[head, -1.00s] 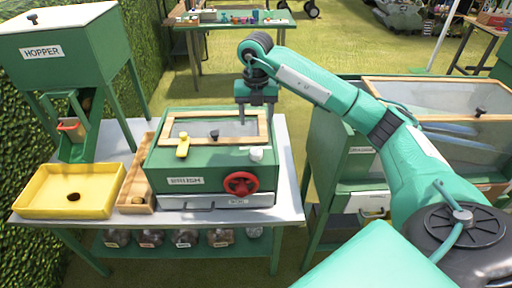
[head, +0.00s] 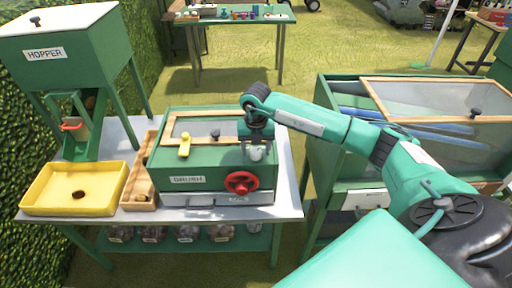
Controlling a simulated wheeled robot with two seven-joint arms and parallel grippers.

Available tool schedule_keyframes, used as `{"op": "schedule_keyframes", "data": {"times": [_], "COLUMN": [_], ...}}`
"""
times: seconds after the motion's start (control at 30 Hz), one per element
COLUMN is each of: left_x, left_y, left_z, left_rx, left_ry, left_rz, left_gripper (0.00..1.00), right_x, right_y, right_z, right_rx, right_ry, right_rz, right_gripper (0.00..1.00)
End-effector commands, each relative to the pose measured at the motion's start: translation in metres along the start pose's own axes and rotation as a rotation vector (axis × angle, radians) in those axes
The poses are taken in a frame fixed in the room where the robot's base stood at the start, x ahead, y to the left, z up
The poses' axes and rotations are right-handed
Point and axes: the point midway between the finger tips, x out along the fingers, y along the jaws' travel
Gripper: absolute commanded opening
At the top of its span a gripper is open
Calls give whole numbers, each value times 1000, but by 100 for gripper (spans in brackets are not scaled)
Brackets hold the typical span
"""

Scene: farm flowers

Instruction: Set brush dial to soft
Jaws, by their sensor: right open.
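A yellow handle (head: 184,145) is at the left of the top, and a red handwheel (head: 241,183) is on the front. No soft mark is readable. My right gripper (head: 257,153) points down with its fingers open, one on each side of the white knob in the picture; I cannot tell whether they touch it. My left gripper is not in view.
A yellow tray (head: 75,205) and a narrow wooden tray (head: 139,190) stand left of the box. The hopper (head: 65,50) rises behind them. A green cabinet with a glazed lid (head: 436,92) stands at the right, under my right arm.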

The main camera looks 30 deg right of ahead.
Motion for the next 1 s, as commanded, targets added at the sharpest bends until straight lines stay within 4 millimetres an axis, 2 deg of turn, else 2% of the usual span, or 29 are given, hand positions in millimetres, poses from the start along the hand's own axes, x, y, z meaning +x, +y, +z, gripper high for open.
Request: {"op": "schedule_keyframes", "data": {"times": [0.07, 0.2, 0.3, 0.67, 1.0], "left_x": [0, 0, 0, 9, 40], "left_y": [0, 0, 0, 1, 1], "left_z": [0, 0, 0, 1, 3], "left_rx": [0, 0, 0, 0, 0], "left_ry": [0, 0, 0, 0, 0], "left_rz": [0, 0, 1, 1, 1], "left_gripper": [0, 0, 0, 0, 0], "right_x": [0, 0, 0, 1, 3], "right_y": [0, 0, 0, 0, 0], "right_z": [0, 0, 0, 1, 1], "right_rx": [0, 0, 0, -59, -308], "right_ry": [0, 0, 0, -3, -4], "right_rz": [0, 0, 0, 0, 1], "right_gripper": [57, 30, 14, 14, 14]}}
